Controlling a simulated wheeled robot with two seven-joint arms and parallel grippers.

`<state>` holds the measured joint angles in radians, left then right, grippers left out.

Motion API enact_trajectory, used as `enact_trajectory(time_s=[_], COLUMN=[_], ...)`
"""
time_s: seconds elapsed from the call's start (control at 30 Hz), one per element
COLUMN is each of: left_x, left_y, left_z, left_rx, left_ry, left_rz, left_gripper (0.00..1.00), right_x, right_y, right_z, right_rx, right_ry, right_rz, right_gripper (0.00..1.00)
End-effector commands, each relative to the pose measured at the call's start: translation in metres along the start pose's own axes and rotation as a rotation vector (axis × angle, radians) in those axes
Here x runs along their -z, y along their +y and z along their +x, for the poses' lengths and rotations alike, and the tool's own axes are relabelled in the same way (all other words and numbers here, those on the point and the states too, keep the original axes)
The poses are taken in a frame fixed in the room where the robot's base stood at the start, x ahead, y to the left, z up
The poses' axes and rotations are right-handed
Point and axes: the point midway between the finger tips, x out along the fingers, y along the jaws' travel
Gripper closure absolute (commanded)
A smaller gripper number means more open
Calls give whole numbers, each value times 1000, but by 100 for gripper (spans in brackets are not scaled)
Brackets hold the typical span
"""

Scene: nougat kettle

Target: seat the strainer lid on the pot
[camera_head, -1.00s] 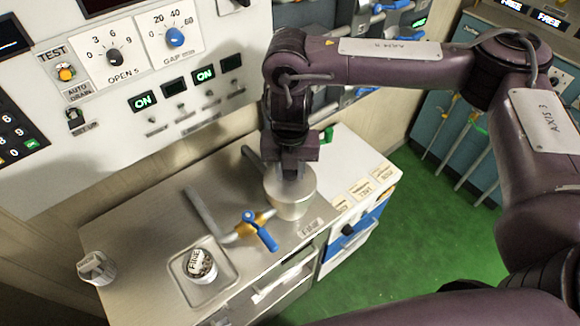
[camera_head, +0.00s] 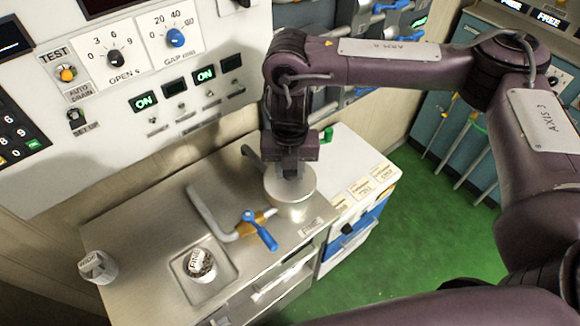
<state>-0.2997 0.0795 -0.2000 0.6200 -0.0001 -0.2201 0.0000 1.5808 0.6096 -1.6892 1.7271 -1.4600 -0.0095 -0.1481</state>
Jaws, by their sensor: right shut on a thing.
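My right gripper (camera_head: 291,168) points straight down over the steel pot (camera_head: 292,211) on the counter. It is shut on the strainer lid (camera_head: 305,184), a pale metal disc on top of the pot's mouth; the gripper hides the part it grips. The lid looks level and roughly centred over the pot. I cannot tell whether it rests fully on the rim. The pot's inside is hidden. My left gripper is not in view.
Left of the pot is a bent metal pipe with a blue-handled valve (camera_head: 261,230). A labelled cup (camera_head: 201,264) stands in a shallow sink (camera_head: 226,282). Another white cup (camera_head: 97,267) is at the counter's left end. A control panel (camera_head: 120,85) rises behind.

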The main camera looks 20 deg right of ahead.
Motion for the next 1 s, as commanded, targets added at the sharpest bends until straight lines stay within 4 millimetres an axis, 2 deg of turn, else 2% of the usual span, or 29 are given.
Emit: enact_trajectory(time_s=[1.0], left_x=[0], left_y=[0], left_z=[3], left_rx=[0], left_ry=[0], left_rz=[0], left_gripper=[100], right_x=[0], right_y=[0], right_z=[8], right_rx=[-1], right_ry=[0], right_rz=[0], right_gripper=[99])
